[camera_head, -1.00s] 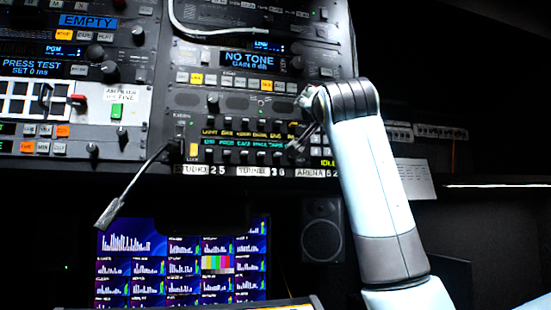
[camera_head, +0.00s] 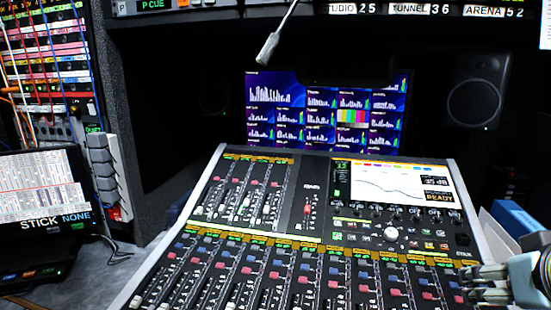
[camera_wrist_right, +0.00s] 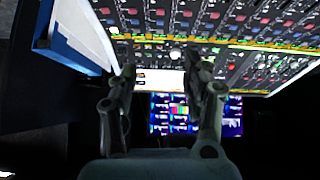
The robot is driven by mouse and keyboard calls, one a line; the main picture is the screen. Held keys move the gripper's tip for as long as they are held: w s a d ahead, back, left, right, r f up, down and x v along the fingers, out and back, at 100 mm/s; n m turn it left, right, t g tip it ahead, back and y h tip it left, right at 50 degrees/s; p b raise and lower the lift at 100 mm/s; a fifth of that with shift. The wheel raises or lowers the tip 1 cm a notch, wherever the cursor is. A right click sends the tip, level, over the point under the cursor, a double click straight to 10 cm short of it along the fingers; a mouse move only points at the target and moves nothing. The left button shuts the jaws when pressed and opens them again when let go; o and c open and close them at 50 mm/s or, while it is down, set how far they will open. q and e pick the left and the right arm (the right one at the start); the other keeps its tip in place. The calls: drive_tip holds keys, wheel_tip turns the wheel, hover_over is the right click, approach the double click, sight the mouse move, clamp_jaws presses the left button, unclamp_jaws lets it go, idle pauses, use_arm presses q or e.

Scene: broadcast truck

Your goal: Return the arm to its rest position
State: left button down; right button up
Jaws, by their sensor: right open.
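My right gripper (camera_head: 480,286) is at the lower right of the head view, low over the right edge of the mixing desk (camera_head: 300,243). Part of its pale arm is cut off by the picture's edge. In the right wrist view my right gripper (camera_wrist_right: 160,72) has its two fingers apart with nothing between them. The desk's rows of knobs and faders fill the top of that view. My left gripper is not in view.
A multiview monitor (camera_head: 325,112) stands behind the desk, with a speaker (camera_head: 475,92) to its right. A gooseneck microphone (camera_head: 272,45) hangs above. A blue-topped box (camera_head: 518,220) is close to my right gripper. A laptop-like screen (camera_head: 40,190) is at the left.

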drive_tip(key=s+a+f+n+g+y, duration=0.1)
drive_tip(key=s+f+n+g, duration=0.2)
drive_tip(key=s, duration=0.5)
drive_tip(key=s+a+f+g, duration=0.2)
drive_tip(key=s+f, duration=0.4)
drive_tip(key=s, duration=0.3)
drive_tip(key=s+d+f+g+b, duration=0.1)
drive_tip(key=d+f+b, duration=0.15)
drive_tip(key=f, duration=1.35)
drive_tip(key=d+f+b, duration=0.1)
drive_tip(key=f+b, duration=0.2)
drive_tip(key=f, duration=1.3)
drive_tip(key=s+f+g+b, duration=0.1)
drive_tip(key=s+f+b, duration=0.3)
drive_tip(key=s+f, duration=1.4)
wheel_tip(320, 180, down, 2)
drive_tip(key=shift+s+d+m, duration=0.25)
drive_tip(key=shift+s+m, duration=0.05)
drive_tip(key=shift+g, duration=0.3)
